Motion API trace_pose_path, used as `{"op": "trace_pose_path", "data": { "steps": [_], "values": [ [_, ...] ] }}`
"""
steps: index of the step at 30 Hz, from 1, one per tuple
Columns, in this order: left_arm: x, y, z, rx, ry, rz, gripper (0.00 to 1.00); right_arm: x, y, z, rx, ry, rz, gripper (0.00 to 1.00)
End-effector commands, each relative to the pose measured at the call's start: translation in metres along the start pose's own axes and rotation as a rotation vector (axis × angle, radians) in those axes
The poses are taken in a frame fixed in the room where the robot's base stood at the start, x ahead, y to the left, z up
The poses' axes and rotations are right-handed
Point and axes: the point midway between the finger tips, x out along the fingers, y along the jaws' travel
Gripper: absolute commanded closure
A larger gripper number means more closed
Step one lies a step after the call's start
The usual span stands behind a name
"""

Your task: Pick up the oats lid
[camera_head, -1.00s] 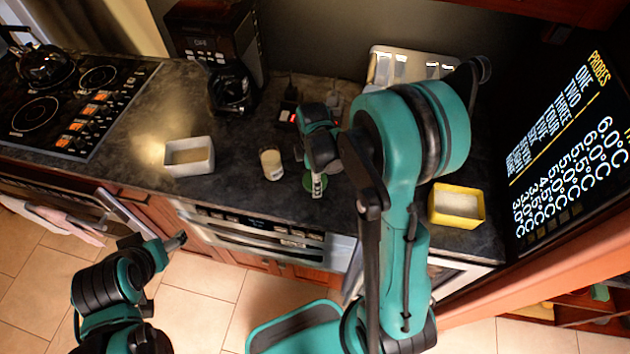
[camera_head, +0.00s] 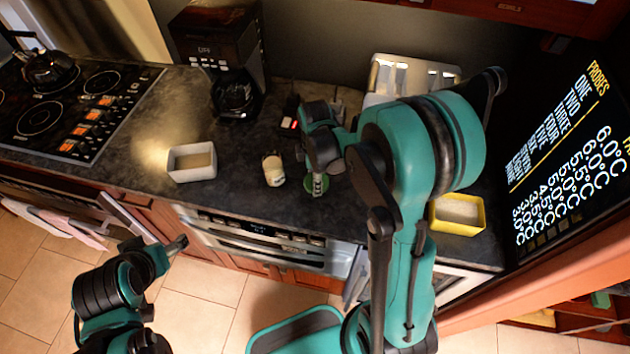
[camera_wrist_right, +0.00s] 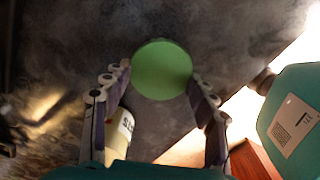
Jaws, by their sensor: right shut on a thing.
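The oats lid is a round green disc. In the right wrist view the lid (camera_wrist_right: 162,69) sits between the fingertips of my right gripper (camera_wrist_right: 157,83), which is shut on it at both sides. In the head view the lid (camera_head: 312,187) shows partly behind my right gripper (camera_head: 317,184), over the dark counter. A pale jar (camera_head: 273,170) stands just left of it, and the jar also shows beside the left finger in the right wrist view (camera_wrist_right: 121,132). My left gripper (camera_head: 178,244) is low in front of the counter, away from these things; its fingers are too small to read.
A white-rimmed container (camera_head: 191,162) is to the left and a yellow container (camera_head: 458,214) to the right. A coffee maker (camera_head: 222,55) and a pale tray (camera_head: 408,75) stand at the back. The counter between the left container and the jar is clear.

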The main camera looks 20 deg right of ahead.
Motion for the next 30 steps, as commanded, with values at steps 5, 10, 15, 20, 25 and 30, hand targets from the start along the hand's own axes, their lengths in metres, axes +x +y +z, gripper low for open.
{"op": "trace_pose_path", "data": {
  "steps": [5,10,15,20,25,30],
  "values": [
    [-0.010,0.000,-0.007,0.000,0.000,0.000,0.28,-0.032,-0.015,0.021,0.005,0.000,0.000,0.53],
    [-0.016,0.000,-0.011,0.000,0.000,0.000,0.28,-0.055,-0.036,0.052,0.005,0.000,0.000,0.53],
    [-0.021,0.000,-0.015,0.000,0.000,0.000,0.28,-0.072,-0.053,0.076,0.004,0.000,0.000,0.53],
    [-0.023,0.000,-0.017,0.000,0.000,0.000,0.28,-0.081,-0.062,0.090,0.003,0.000,0.000,0.53],
    [-0.024,0.000,-0.017,0.000,0.000,0.000,0.28,-0.085,-0.066,0.096,0.000,0.000,0.000,0.53],
    [-0.024,0.000,-0.017,0.000,0.000,0.000,0.28,-0.085,-0.066,0.096,0.000,0.000,0.000,0.53]
  ]
}}
